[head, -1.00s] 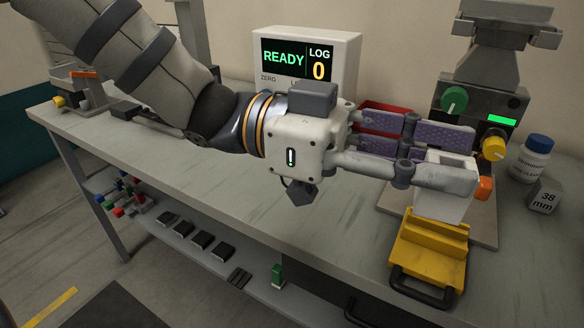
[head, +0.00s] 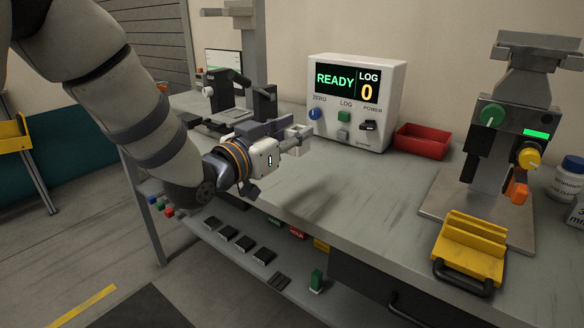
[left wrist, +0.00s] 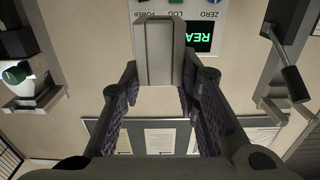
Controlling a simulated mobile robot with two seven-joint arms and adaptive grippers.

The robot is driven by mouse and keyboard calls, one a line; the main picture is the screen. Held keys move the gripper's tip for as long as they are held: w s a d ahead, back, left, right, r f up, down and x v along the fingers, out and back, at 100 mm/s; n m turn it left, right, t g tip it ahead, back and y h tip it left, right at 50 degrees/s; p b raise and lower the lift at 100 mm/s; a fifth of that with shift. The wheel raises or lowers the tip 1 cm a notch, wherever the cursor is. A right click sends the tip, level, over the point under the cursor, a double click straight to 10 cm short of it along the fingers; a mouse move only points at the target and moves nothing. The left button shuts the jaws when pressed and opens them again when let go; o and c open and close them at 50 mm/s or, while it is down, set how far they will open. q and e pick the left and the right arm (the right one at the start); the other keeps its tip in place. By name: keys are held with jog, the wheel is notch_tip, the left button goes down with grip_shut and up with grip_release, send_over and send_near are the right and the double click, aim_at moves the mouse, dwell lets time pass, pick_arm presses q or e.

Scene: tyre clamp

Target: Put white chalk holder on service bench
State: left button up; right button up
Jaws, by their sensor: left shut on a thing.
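My left gripper (head: 284,138) is shut on the white chalk holder (left wrist: 158,52), a pale, box-like piece. In the left wrist view it sits between the two purple-padded fingers. In the head view only a small pale part of the holder (head: 299,132) shows past the fingers, above the left half of the bench. The service bench (head: 355,195) is a long grey worktop. I cannot tell how high above it the holder is. My right gripper is not in view.
A display unit (head: 355,105) reading READY and LOG 0 stands behind the gripper. A red tray (head: 422,141) is right of it. A clamp machine (head: 505,130) and yellow block (head: 470,245) stand at the right. A dark fixture (head: 235,100) stands behind left. The middle bench is clear.

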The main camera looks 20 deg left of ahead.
pick_arm(q)
jog(key=w+f, duration=0.1)
jog(key=f, duration=0.1)
jog(key=w+a+f, duration=0.1)
jog(key=w+f, duration=0.1)
jog(key=w+a+f+b, duration=0.1)
jog(key=f, duration=0.1)
jog(key=shift+w, duration=0.3)
jog(key=f, duration=0.3)
jog(key=shift+w+a+f+b, duration=0.1)
jog(key=shift+w+f+b, duration=0.2)
jog(key=shift+b, duration=0.1)
jog(key=shift+s+r, duration=0.1)
jog(key=shift+r, duration=0.1)
jog(key=shift+f, duration=0.2)
jog(key=o, duration=1.2)
jog(key=shift+c, duration=0.2)
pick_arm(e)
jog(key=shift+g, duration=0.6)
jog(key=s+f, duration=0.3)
